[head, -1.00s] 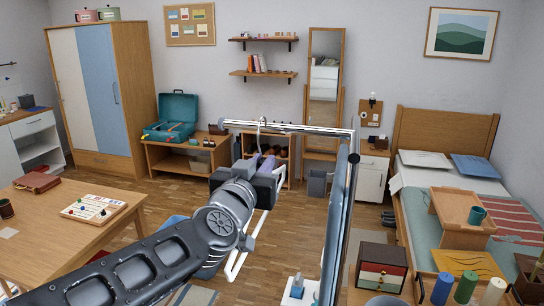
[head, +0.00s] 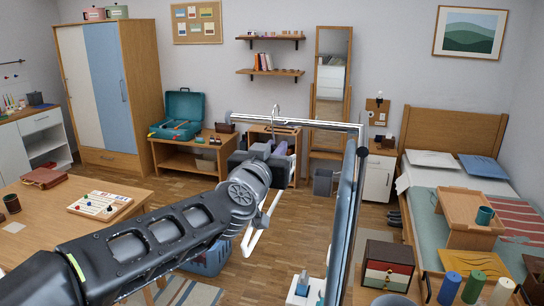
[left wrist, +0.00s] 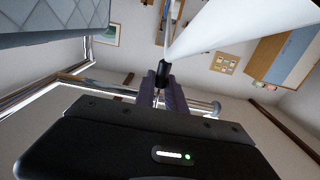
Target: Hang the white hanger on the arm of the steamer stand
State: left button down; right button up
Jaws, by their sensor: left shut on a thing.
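My left gripper (head: 274,152) is shut on the white hanger (head: 262,225) just below its hook. The hanger's white body hangs below the gripper, partly hidden by my arm. Its thin metal hook (head: 276,108) shows at the chrome arm of the steamer stand (head: 318,123), its top a little above the bar. I cannot tell whether the hook is over the bar or touches it. In the left wrist view the white hanger (left wrist: 235,28) and its black collar (left wrist: 163,73) are at the fingers, with the chrome bar behind them. My right gripper is not in view.
The stand's upright pole and board (head: 345,225) rise just right of my gripper. A wooden table (head: 50,225) with a board game is at the left, and a bed (head: 450,180) at the right. A small drawer box (head: 389,266) stands at the front right.

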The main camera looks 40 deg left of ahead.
pick_arm(q)
jog(key=shift+b+x, duration=0.6)
jog(key=shift+x, duration=1.65)
jog(key=shift+s+f+b, duration=0.1)
jog(key=shift+f+b, duration=0.9)
jog(key=shift+f, duration=0.25)
jog(key=c, duration=1.3)
grip_release()
jog(key=v, duration=0.7)
jog(key=shift+s, duration=0.1)
jog(key=shift+s+d, duration=0.2)
jog(key=shift+s, duration=0.1)
